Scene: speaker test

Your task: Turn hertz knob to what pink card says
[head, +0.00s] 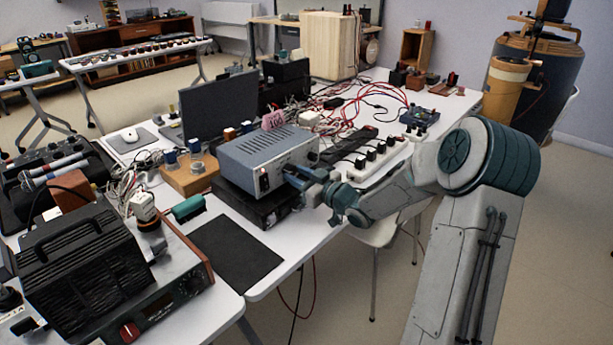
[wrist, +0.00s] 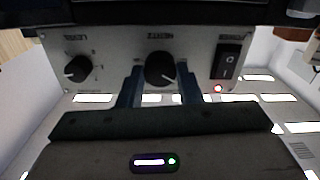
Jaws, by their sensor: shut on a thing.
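The grey-blue box with the knobs (head: 268,152) stands on a black unit on the white table. Its front panel (wrist: 115,60) fills the top of the wrist view, which looks upside down. The middle black knob, taken as the hertz knob (wrist: 160,68), sits between the two fingers of my gripper (wrist: 159,88). My gripper (head: 303,178) is shut on it; its printed label is too blurred to read surely. A second black knob (wrist: 77,69) is at the left, untouched. The pink card (head: 272,120) stands behind the box; its dark writing is too small to read surely.
A rocker switch (wrist: 226,62) and a lit red lamp (wrist: 218,89) are on the panel beside my gripper. Power strips with plugs (head: 375,155) lie right of the box. A black mat (head: 237,254) lies in front, bare.

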